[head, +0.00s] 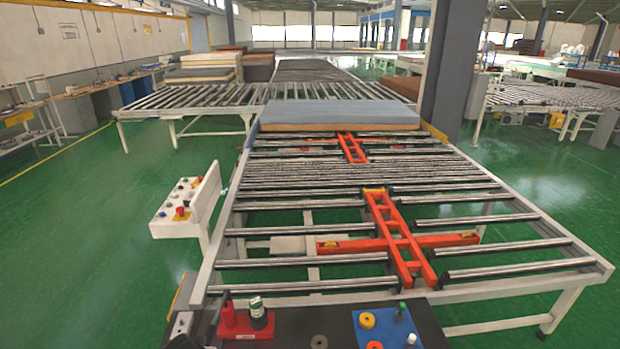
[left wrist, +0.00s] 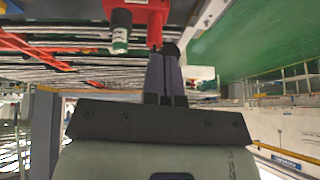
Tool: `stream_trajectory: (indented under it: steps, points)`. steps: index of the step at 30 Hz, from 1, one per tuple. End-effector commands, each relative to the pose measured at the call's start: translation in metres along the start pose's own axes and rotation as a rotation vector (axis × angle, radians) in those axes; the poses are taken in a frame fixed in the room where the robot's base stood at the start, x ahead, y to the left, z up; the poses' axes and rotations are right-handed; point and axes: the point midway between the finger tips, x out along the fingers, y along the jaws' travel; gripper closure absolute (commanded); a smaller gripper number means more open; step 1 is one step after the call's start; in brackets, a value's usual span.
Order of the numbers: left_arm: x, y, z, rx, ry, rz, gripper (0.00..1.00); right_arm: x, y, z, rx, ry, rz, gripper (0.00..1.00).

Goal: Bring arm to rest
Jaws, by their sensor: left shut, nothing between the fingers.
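My left gripper (left wrist: 163,50) shows in the left wrist view with its two dark fingers together and nothing between them. Its fingertips appear close to a red holder (left wrist: 150,15); whether they touch is unclear. In the head view the red holder (head: 243,325) stands at the near left end of a dark tray, and dark parts at its left edge seem to be my left gripper, mostly cut off. My right gripper is in neither view. A mattress (head: 340,116) with a grey-blue top and tan side lies at the far end of the roller conveyor (head: 330,170).
A blue plate (head: 388,328) with small coloured parts lies to the right. A control panel (head: 187,203) stands left of the conveyor. A grey column (head: 452,70) rises at the back right. Green floor is clear at left.

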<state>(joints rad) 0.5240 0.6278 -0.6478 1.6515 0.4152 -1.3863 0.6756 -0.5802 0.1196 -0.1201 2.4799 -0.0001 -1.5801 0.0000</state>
Motion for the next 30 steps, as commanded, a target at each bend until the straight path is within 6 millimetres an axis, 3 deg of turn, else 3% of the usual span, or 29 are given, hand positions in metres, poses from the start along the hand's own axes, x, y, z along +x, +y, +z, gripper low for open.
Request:
stream_trajectory:
  steps: [4,7,14,17,23,26,30]
  points:
    - [0.0,-0.005,0.001,0.168,-0.012,-0.034,1.0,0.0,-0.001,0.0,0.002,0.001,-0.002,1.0]
    - [-0.017,-0.002,-0.005,0.332,0.026,-0.066,1.0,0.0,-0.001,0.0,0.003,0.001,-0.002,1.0]
    - [-0.095,0.016,-0.044,0.554,0.229,-0.112,1.0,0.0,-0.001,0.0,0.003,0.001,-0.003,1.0]
    - [-0.13,0.029,-0.048,0.594,0.311,-0.106,1.0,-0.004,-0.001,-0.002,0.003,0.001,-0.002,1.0]
    - [-0.181,0.045,-0.017,0.58,0.396,-0.057,1.0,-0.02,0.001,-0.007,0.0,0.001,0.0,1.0]
    - [-0.198,0.047,0.008,0.527,0.4,-0.021,1.0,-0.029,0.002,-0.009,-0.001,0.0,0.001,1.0]
    - [-0.216,0.045,0.057,0.429,0.359,0.037,1.0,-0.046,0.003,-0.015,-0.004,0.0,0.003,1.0]
